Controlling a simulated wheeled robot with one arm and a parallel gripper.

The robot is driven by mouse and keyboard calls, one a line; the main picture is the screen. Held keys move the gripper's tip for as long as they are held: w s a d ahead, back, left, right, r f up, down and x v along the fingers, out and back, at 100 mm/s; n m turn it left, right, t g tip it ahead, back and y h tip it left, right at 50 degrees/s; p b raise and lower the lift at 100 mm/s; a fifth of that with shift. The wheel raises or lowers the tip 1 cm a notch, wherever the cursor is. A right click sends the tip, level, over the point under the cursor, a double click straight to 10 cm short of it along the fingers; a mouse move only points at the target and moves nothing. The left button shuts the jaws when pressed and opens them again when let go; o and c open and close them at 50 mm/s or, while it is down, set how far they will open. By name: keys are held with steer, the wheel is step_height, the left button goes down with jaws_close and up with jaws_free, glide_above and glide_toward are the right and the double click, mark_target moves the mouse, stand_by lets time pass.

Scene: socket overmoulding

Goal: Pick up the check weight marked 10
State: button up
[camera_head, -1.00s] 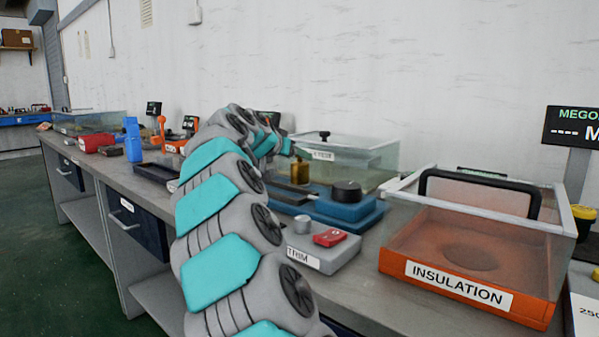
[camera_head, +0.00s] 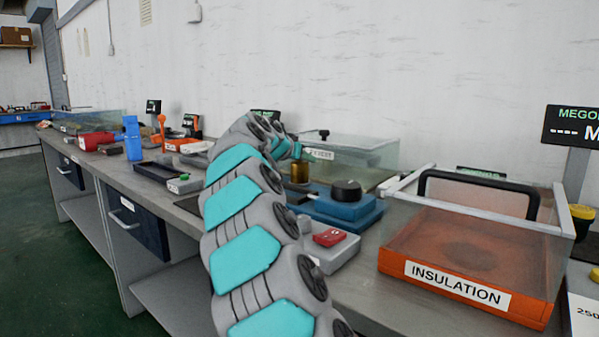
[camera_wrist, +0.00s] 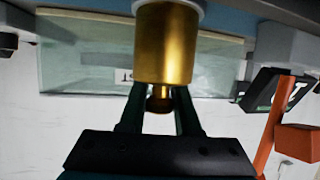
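A brass check weight (camera_head: 300,172), a cylinder with a small knob, stands upright behind the blue device on the bench. In the wrist view, which looks upside down, the brass cylinder (camera_wrist: 166,45) fills the top middle, on a pale round base (camera_wrist: 200,8). My gripper (camera_wrist: 160,98) has its two dark fingers on either side of the knob. The finger ends are partly hidden by the cylinder, so whether they press on the knob cannot be told. No marking on the weight is legible. In the head view my gripper (camera_head: 294,149) is just above the weight.
A blue device (camera_head: 338,208) with a black knob stands in front of the weight. A clear glass case (camera_head: 365,158) is behind it. An orange INSULATION box (camera_head: 460,280) stands to the right, and a grey block with a red part (camera_head: 330,237) in front.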

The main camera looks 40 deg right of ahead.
jaws_close()
stand_by(0.8)
